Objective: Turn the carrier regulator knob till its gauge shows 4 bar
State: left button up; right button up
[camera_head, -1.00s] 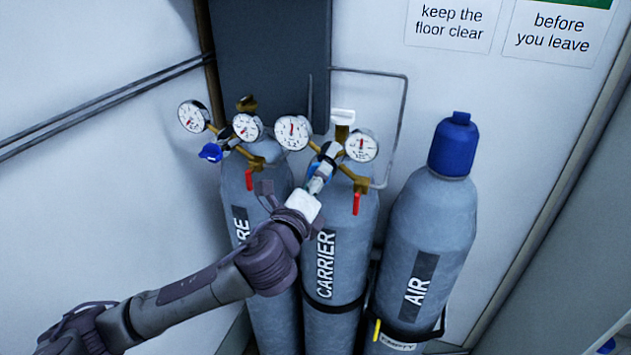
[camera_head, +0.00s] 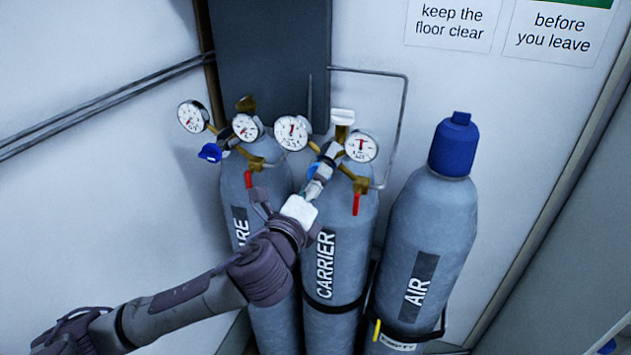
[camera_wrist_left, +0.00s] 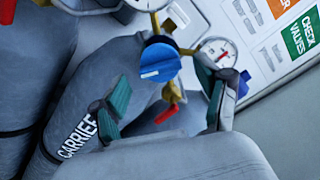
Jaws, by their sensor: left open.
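The CARRIER cylinder (camera_head: 336,230) stands in the middle, with its label also in the left wrist view (camera_wrist_left: 77,137). Its regulator has a left gauge (camera_head: 291,132) and a right gauge (camera_head: 361,146); their readings are too small to tell surely. The blue regulator knob (camera_wrist_left: 159,63) with a white mark faces the wrist camera. In the head view it is mostly hidden behind my gripper. My left gripper (camera_head: 322,172) is open in front of the knob. In the left wrist view its fingers (camera_wrist_left: 168,100) lie apart on either side, with the knob beyond them. My right gripper is not in view.
A red valve lever (camera_head: 356,203) hangs below the carrier regulator. A cylinder with its own regulator and blue knob (camera_head: 210,152) stands close on the left. The capped AIR cylinder (camera_head: 430,240) stands on the right. A bent pipe (camera_head: 403,110) runs along the wall behind.

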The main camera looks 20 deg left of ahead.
pick_arm(q)
jog(key=s, duration=0.5)
jog(key=shift+s+a, duration=0.15)
jog(key=shift+s, duration=0.2)
